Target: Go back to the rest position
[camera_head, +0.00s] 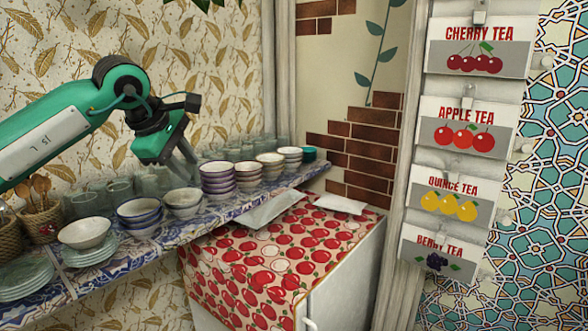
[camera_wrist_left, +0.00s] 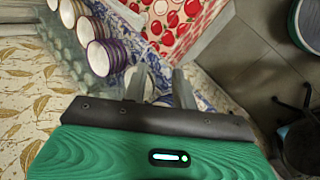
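My left gripper (camera_head: 188,168) hangs from the left above the tiled shelf, over the stacked bowls. In the left wrist view its two fingers (camera_wrist_left: 160,88) are apart. A pale bowl or cup shows behind the gap between them; I see nothing held. My right gripper is in neither view.
The tiled shelf (camera_head: 190,232) carries several stacked bowls (camera_head: 218,178), glasses (camera_head: 118,188) and plates (camera_head: 92,253). A cabinet with an apple-pattern cloth (camera_head: 265,255) stands below, with white packets on it or at the shelf edge. Tea signs (camera_head: 470,125) hang at right.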

